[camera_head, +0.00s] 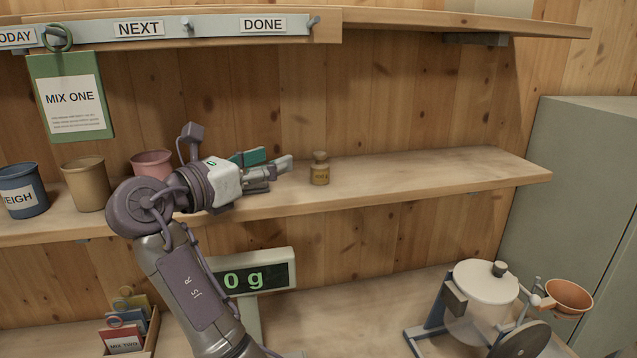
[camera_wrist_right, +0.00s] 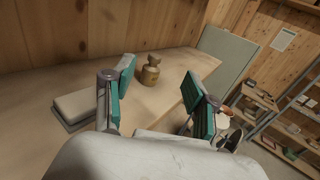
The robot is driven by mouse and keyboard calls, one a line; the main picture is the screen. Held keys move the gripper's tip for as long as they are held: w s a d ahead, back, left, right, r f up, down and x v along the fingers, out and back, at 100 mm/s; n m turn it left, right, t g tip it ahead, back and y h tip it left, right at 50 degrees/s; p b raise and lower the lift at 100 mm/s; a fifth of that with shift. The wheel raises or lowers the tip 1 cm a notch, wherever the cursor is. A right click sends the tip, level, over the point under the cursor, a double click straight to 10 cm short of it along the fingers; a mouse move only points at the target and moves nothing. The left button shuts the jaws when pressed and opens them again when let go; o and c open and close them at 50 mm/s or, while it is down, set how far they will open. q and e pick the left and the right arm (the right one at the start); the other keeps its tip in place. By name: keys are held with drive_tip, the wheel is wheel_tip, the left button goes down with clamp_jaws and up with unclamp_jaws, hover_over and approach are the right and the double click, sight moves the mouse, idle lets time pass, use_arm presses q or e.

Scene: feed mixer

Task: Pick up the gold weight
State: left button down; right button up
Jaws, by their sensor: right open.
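The gold weight (camera_head: 320,169) stands upright on the wooden shelf (camera_head: 430,172), a small brass cylinder with a knob on top. In the right wrist view the gold weight (camera_wrist_right: 149,70) stands beyond my fingertips, between the two fingers as seen, nearer the left one. My right gripper (camera_head: 272,164) is open and empty just left of the weight, apart from it, pointing right along the shelf. Its teal finger pads show in the right wrist view (camera_wrist_right: 165,90). My left gripper is not in view.
Several cups, with a tan cup (camera_head: 87,186) among them, stand on the shelf's left. A grey flat block (camera_wrist_right: 80,108) lies left of my fingers. Below are a scale display (camera_head: 258,275) and a mixer (camera_head: 485,290). The shelf right of the weight is clear.

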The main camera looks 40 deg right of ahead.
sight(315, 159)
drive_tip(key=f+b, duration=0.2)
drive_tip(key=f, duration=0.1)
drive_tip(key=shift+w+d+f, duration=0.15)
drive_tip(key=shift+w+f, duration=0.05)
drive_tip(key=shift+d, duration=0.1)
drive_tip(key=d, duration=0.2)
drive_tip(key=d+p, duration=0.1)
drive_tip(key=d, duration=0.4)
drive_tip(key=shift+w+r+p, duration=0.1)
drive_tip(key=shift+w+p, duration=0.3)
drive_tip(key=d, duration=0.2)
drive_tip(key=d+p, duration=0.1)
drive_tip(key=d, duration=0.3)
drive_tip(key=shift+w+d+p, duration=0.35)
drive_tip(key=shift+w, duration=0.05)
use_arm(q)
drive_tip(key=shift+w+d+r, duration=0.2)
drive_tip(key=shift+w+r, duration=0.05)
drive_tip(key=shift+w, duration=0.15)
use_arm(e)
drive_tip(key=shift+a, duration=0.15)
drive_tip(key=shift+c, duration=1.2)
clamp_jaws()
